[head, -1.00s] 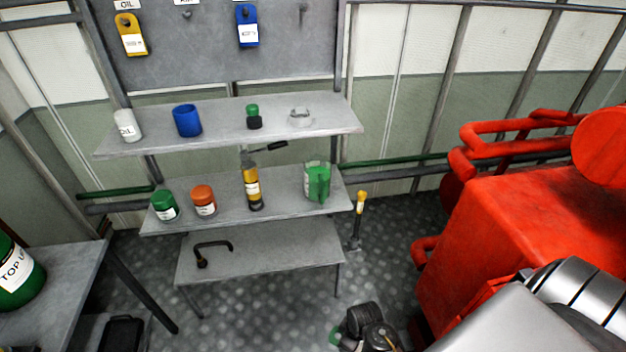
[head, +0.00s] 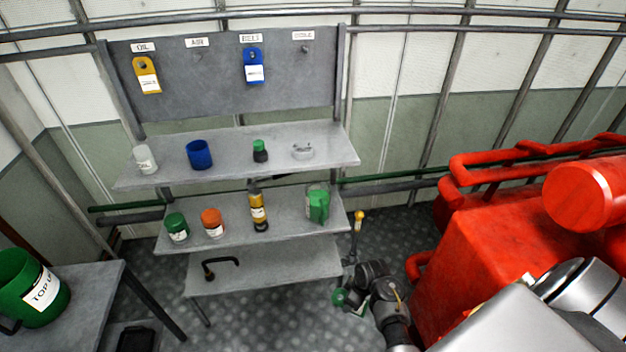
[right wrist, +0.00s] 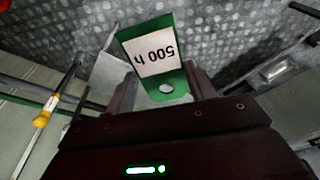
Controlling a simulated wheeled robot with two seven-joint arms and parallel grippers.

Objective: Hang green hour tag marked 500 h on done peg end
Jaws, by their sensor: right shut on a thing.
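The green hour tag (right wrist: 182,50) is held between the fingers of my right gripper (right wrist: 162,84) in the right wrist view. Its white label reads 500 h, upside down in that view. A pale round spot, perhaps its hole, shows between the fingers. In the head view, my right gripper (head: 357,285) is low, right of the bottom shelf, with a bit of green tag (head: 338,297) at its tip. The done peg (head: 305,49) is bare, at the right end of the grey board (head: 220,80), under a small label. My left gripper is not in view.
A yellow tag (head: 147,76) and a blue tag (head: 253,66) hang on other pegs. Shelves below hold cups, jars and a green jug (head: 317,204). A yellow-topped rod (head: 358,222) stands near my right gripper. Red machinery (head: 490,240) fills the right side.

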